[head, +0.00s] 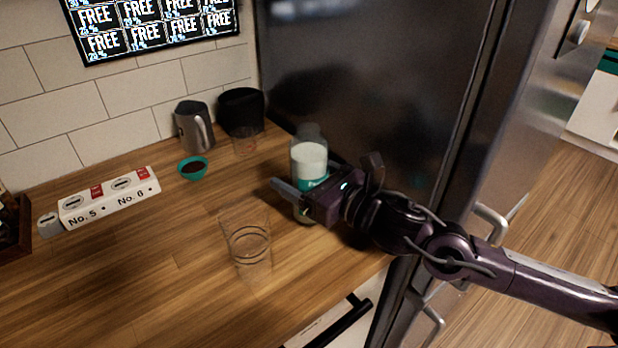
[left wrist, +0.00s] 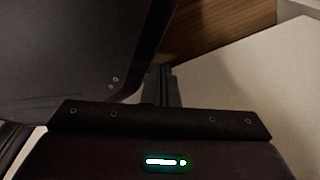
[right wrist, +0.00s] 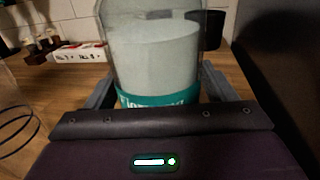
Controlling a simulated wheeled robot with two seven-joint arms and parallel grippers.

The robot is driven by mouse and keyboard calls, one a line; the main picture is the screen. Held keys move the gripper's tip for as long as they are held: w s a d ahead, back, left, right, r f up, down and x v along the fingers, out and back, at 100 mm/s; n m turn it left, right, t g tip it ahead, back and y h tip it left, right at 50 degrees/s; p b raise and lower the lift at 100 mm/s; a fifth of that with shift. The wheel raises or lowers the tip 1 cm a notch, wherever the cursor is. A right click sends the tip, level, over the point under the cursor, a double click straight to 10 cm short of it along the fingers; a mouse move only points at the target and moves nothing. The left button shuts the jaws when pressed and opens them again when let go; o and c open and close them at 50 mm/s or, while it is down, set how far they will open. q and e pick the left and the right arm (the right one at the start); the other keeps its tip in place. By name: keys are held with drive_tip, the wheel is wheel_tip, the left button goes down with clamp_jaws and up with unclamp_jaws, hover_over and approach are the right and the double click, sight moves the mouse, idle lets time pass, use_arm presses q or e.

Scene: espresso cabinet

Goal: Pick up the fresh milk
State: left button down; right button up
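The fresh milk is a clear bottle (head: 309,160) of white milk with a teal label, upright on the wooden counter by the dark fridge side. It also fills the middle of the right wrist view (right wrist: 155,55). My right gripper (head: 325,175) is open, with its fingers spread wide. In the right wrist view its fingers (right wrist: 158,88) lie to either side of the bottle's label, and I see no clear grip. The bottle's lower part is partly hidden by the gripper. My left gripper (left wrist: 162,85) is shut and empty, away from the milk and outside the head view.
An empty clear glass (head: 247,243) stands left of my right gripper. A teal cup (head: 193,168), metal pitcher (head: 192,128), black container (head: 241,110) and small glass (head: 244,144) stand behind. A white numbered block (head: 110,198) lies left. The front-left counter is clear.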

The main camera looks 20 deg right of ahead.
sight(302, 143)
drive_tip(key=c, duration=0.5)
drive_tip(key=shift+r, duration=0.1)
drive_tip(key=c, duration=0.6)
use_arm(q)
drive_tip(key=shift+w, duration=0.2)
drive_tip(key=shift+s, duration=0.15)
